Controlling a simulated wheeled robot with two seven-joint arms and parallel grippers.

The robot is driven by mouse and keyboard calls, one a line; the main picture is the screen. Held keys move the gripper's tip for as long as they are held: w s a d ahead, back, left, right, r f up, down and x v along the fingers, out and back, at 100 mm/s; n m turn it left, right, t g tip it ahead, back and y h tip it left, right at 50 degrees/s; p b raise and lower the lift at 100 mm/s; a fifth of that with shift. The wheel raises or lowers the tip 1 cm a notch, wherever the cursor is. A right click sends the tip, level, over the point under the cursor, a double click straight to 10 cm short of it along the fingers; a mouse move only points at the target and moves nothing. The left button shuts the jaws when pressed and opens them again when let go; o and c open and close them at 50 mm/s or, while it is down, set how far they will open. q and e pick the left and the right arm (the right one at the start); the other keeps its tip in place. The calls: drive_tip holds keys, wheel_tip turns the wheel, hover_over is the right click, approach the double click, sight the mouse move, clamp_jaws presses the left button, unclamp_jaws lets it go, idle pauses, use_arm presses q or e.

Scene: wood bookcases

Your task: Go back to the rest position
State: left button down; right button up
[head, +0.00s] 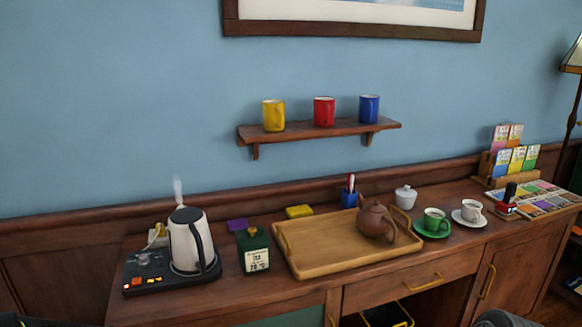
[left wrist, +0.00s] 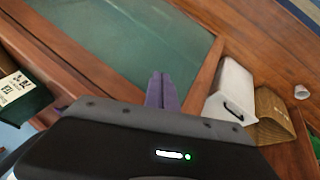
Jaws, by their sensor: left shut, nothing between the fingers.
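My left gripper (left wrist: 161,76) shows in the left wrist view. Its two purple-grey fingers lie together, shut and empty. Behind the fingertips is a green panel (left wrist: 110,35) in a brown wood frame; I cannot tell how far away it is. In the head view neither gripper can be made out. Only dark and grey shapes show at the bottom edge. My right gripper is in no view.
The sideboard holds a steaming kettle (head: 190,240), a green box (head: 253,250), a wooden tray (head: 300,268) with a brown teapot (head: 373,222), and cups (head: 434,220). Three mugs stand on the wall shelf (head: 330,131). A white box (left wrist: 232,88) shows in the left wrist view.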

use_arm(q)
drive_tip(key=s+d+f+m+g+h+p, duration=0.1)
drive_tip(key=s+d+f+m+g+h, duration=0.15)
drive_tip(key=s+d+f, duration=1)
drive_tip(key=s+d+f+m+g, duration=0.1)
drive_tip(key=s+d+f, duration=0.2)
drive_tip(key=s+d, duration=0.2)
drive_tip(key=s+d+f+m+g, duration=0.1)
drive_tip(key=s+d+f+g, duration=0.1)
drive_tip(key=s+d, duration=0.3)
drive_tip(key=s+f, duration=0.1)
drive_tip(key=s, duration=0.2)
drive_tip(key=shift+s+d+p, duration=0.25)
drive_tip(key=shift+s+p, duration=0.05)
drive_tip(key=shift+p, duration=0.05)
drive_tip(key=shift+m, duration=0.25)
